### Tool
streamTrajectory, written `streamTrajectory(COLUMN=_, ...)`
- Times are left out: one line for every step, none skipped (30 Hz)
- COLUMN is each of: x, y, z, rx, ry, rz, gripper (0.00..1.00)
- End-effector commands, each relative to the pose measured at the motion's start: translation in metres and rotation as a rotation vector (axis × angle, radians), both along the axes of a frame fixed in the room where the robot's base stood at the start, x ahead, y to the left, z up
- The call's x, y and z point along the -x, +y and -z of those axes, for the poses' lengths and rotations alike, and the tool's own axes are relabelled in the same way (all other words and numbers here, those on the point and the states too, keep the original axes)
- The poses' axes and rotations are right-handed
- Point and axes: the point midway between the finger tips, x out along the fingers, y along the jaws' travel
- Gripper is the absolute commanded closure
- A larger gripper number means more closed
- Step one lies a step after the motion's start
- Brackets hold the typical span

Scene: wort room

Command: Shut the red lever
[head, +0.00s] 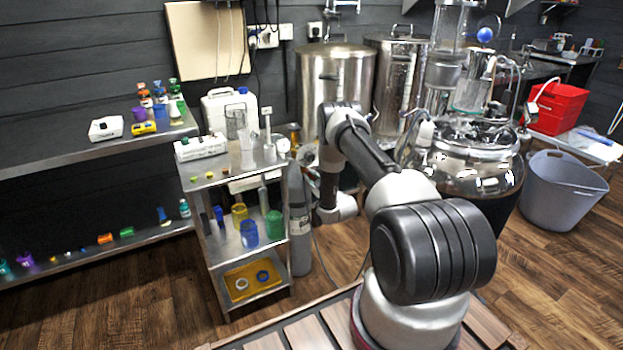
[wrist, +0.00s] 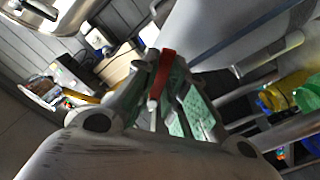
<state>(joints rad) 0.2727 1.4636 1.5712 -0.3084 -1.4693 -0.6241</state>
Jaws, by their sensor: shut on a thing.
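The red lever (wrist: 162,74) shows in the wrist view as a narrow red bar with a pale tip at its lower end. It lies between the two fingers of my gripper (wrist: 163,78), which have green inner pads and are closed on it. The lever's mount is hard to make out. In the head view my arm bends over and down beside the steel shelf cart. I cannot pick out the lever or the fingers clearly there, and how far the lever is turned is unclear.
The steel shelf cart (head: 218,282) holds coloured cups and stands left of my arm. A grey gas cylinder (head: 299,235) stands beside it. Steel tanks (head: 335,75) are behind. A grey tub (head: 562,192) is at the right. Wood floor is clear at the lower left.

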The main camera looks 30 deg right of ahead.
Motion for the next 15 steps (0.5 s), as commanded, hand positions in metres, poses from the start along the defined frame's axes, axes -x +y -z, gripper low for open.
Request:
streamTrajectory(x=0.0002, y=-0.0002, z=-0.0002, rx=0.019, ry=0.000, rz=-0.001, gripper=1.00)
streamTrajectory(x=0.0002, y=-0.0006, z=-0.0005, rx=0.033, ry=-0.001, rz=-0.001, gripper=1.00)
streamTrajectory(x=0.0002, y=-0.0012, z=-0.0009, rx=0.056, ry=-0.001, rz=-0.001, gripper=1.00)
streamTrajectory(x=0.0001, y=-0.0017, z=-0.0013, rx=0.074, ry=-0.002, rz=-0.001, gripper=1.00)
streamTrajectory(x=0.0001, y=-0.0021, z=-0.0017, rx=0.094, ry=-0.003, rz=-0.001, gripper=1.00)
streamTrajectory(x=0.0001, y=-0.0027, z=-0.0024, rx=0.124, ry=-0.004, rz=-0.001, gripper=1.00)
streamTrajectory(x=0.0001, y=-0.0034, z=-0.0028, rx=0.147, ry=-0.004, rz=-0.001, gripper=1.00)
streamTrajectory(x=0.0002, y=-0.0039, z=-0.0034, rx=0.172, ry=-0.005, rz=-0.001, gripper=1.00)
streamTrajectory(x=0.0001, y=-0.0047, z=-0.0041, rx=0.207, ry=-0.006, rz=-0.001, gripper=1.00)
streamTrajectory(x=0.0002, y=-0.0053, z=-0.0047, rx=0.234, ry=-0.007, rz=-0.001, gripper=1.00)
streamTrajectory(x=0.0002, y=-0.0058, z=-0.0053, rx=0.262, ry=-0.008, rz=0.000, gripper=1.00)
streamTrajectory(x=0.0003, y=-0.0065, z=-0.0061, rx=0.300, ry=-0.009, rz=0.000, gripper=1.00)
streamTrajectory(x=0.0004, y=-0.0070, z=-0.0068, rx=0.328, ry=-0.010, rz=0.000, gripper=1.00)
streamTrajectory(x=0.0003, y=-0.0075, z=-0.0074, rx=0.357, ry=-0.011, rz=0.000, gripper=1.00)
streamTrajectory(x=0.0004, y=-0.0080, z=-0.0083, rx=0.395, ry=-0.012, rz=0.000, gripper=1.00)
